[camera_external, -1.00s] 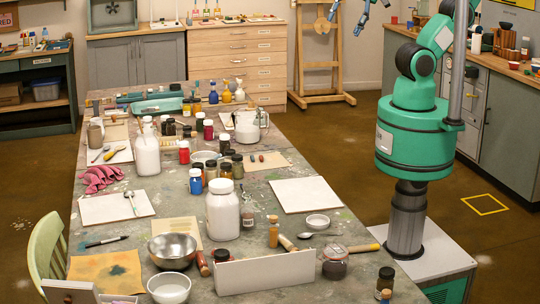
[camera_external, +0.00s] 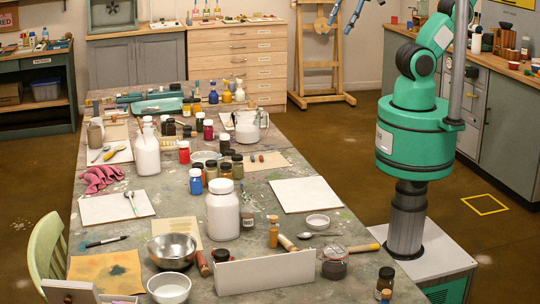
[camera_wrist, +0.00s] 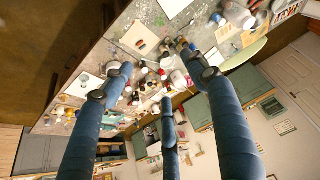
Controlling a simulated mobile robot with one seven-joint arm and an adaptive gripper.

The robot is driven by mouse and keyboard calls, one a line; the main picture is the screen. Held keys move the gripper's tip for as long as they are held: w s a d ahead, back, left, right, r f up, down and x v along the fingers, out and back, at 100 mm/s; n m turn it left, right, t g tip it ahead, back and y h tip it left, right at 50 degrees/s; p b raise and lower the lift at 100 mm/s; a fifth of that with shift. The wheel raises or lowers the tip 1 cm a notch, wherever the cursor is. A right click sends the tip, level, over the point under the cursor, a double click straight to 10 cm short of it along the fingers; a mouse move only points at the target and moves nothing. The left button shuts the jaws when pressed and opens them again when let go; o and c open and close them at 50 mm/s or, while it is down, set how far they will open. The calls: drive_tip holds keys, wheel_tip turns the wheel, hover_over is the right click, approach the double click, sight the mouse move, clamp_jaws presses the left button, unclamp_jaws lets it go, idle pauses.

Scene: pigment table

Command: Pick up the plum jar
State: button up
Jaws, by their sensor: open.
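Several small dark jars stand on the long paint-stained table. One is a squat dark jar (camera_external: 335,262) at the table's front right. Another is a dark capped jar (camera_external: 222,262) by the white box, and more dark jars (camera_external: 237,166) cluster at the middle. I cannot tell by colour which one is plum. My gripper (camera_wrist: 162,85) has blue fingers spread wide with nothing between them. In the external view its fingertips (camera_external: 352,14) show at the top edge, high above and well away from the jars. In the wrist view the table is tilted and the jars are small.
A large white jar (camera_external: 223,212), a steel bowl (camera_external: 173,248), a white box (camera_external: 265,272) and a yellow-brown bottle (camera_external: 273,232) crowd the table's (camera_external: 345,228) near half. A white sheet (camera_external: 305,194) lies at its right.

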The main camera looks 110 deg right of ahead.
drive_tip(key=w+d+f+n+g, duration=0.15)
drive_tip(key=w+d, duration=0.45)
drive_tip(key=w, duration=0.6)
drive_tip(key=w+d+n+g, duration=0.1)
drive_tip(key=w+d+n, duration=0.1)
drive_tip(key=w+d, duration=0.65)
drive_tip(key=w+d+f+n, duration=0.2)
drive_tip(key=w+d+f, duration=0.8)
drive_tip(key=w, duration=0.5)
drive_tip(key=w+d+f+n, duration=0.1)
drive_tip(key=w+d+f, duration=0.1)
drive_tip(key=d+f, duration=0.8)
drive_tip(key=w+d+f+n+g+y+p, duration=0.1)
drive_tip(key=w+d+f, duration=0.2)
drive_tip(key=d+f, duration=0.8)
wheel_tip(320, 180, down, 4)
drive_tip(key=shift+w+f, duration=0.15)
drive_tip(key=shift+w, duration=0.15)
drive_tip(key=shift+f+g, duration=0.1)
drive_tip(key=shift+g, duration=0.15)
hover_over(208, 130)
drive_tip(key=d, duration=0.3)
drive_tip(key=shift+s+f+b, duration=0.15)
drive_tip(key=shift+s+f, duration=0.1)
drive_tip(key=shift+f, duration=1.85)
drive_tip(key=shift+s+f+b, duration=0.15)
drive_tip(key=shift+s+f, duration=0.05)
drive_tip(key=shift+f, duration=1.85)
